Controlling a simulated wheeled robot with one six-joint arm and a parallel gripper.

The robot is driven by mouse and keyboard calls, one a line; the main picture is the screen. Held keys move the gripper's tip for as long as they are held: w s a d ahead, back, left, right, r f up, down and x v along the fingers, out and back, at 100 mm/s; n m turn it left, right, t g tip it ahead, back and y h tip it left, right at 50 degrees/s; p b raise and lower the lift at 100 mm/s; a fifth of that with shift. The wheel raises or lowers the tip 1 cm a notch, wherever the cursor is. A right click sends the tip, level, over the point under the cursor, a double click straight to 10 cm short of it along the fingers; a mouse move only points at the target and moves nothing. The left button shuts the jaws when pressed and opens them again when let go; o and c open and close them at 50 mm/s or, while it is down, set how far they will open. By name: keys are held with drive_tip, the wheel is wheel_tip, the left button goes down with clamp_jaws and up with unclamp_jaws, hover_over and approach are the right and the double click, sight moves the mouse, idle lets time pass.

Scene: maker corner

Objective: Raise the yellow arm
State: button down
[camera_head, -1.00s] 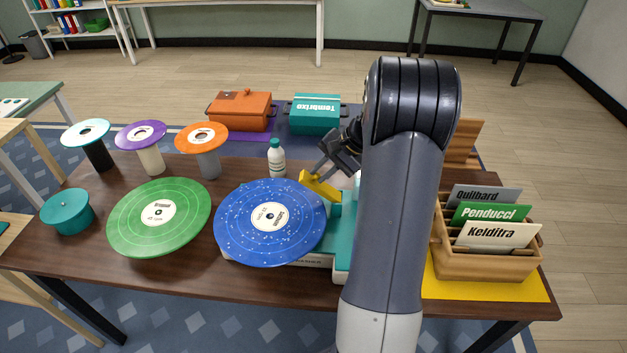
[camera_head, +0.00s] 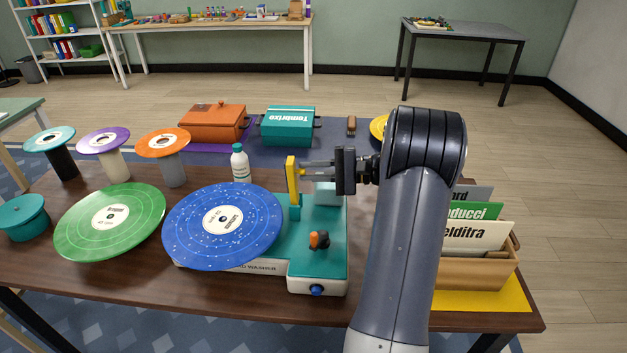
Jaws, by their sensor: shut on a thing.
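The yellow arm (camera_head: 291,176) stands upright on its teal post at the back of the teal and white record washer (camera_head: 325,264), right of the blue speckled record (camera_head: 195,236). My gripper (camera_head: 303,170) reaches in from the right, and its fingers are shut on the yellow arm. The fingertips partly hide behind or against the arm's side. The blue record lies over the washer's left part. An orange and black knob (camera_head: 319,240) and a blue button (camera_head: 316,290) show on the washer's right part.
A white bottle (camera_head: 240,163) stands just behind the blue record. A green record (camera_head: 108,225) and a teal round tub (camera_head: 23,219) are at left, with several disc-topped stands behind. A wooden record crate (camera_head: 478,270) is right of my arm. Orange and teal boxes stand behind.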

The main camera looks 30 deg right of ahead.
drive_tip(key=shift+s+d+f+t+y+b, duration=0.3)
drive_tip(key=shift+d+y+b, duration=0.1)
drive_tip(key=shift+y+b, duration=0.1)
drive_tip(key=c, duration=1.3)
unclamp_jaws()
drive_tip(key=shift+c, duration=0.2)
drive_tip(key=shift+r, duration=0.1)
